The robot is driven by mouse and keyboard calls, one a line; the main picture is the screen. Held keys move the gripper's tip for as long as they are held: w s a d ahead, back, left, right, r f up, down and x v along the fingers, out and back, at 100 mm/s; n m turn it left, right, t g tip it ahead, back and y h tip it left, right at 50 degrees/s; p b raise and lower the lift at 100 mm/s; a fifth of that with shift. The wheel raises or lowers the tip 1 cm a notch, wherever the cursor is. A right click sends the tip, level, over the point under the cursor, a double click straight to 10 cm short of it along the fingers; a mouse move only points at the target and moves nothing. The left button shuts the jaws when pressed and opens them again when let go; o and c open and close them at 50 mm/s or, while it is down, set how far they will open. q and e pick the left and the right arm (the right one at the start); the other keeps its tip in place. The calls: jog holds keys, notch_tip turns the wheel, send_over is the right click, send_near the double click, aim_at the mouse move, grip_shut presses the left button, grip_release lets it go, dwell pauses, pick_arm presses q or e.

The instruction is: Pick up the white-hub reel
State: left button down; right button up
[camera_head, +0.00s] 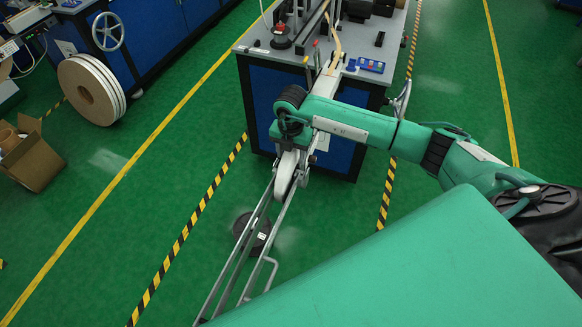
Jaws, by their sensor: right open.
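A narrow pale disc (286,173), seen nearly edge-on, sits at the upper end of a silver rail frame (232,268) in front of the machine. It may be the white-hub reel; its hub face does not show. My right arm reaches in from the right, and its dark wrist end with the right gripper (290,133) is just above this disc. The gripper is open, but its fingers are small and partly covered by my arm. I cannot tell whether they touch the disc. My left gripper is not in view.
A blue machine cabinet (262,88) with a grey top stands behind the disc. A dark round base (252,231) is on the floor by the rails. A large pale roll (88,90) and a cardboard box (32,157) are at the left. The green floor between is clear.

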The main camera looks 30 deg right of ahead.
grip_shut()
jog(key=shift+r, duration=0.15)
dwell(0.4)
jog(key=shift+w+r+b, duration=0.1)
jog(key=shift+r+b, duration=0.2)
jog(key=shift+r, duration=0.35)
notch_tip(320, 180, up, 18)
jog(key=b, duration=0.4)
jog(key=shift+r, duration=0.25)
jog(key=shift+d, duration=0.1)
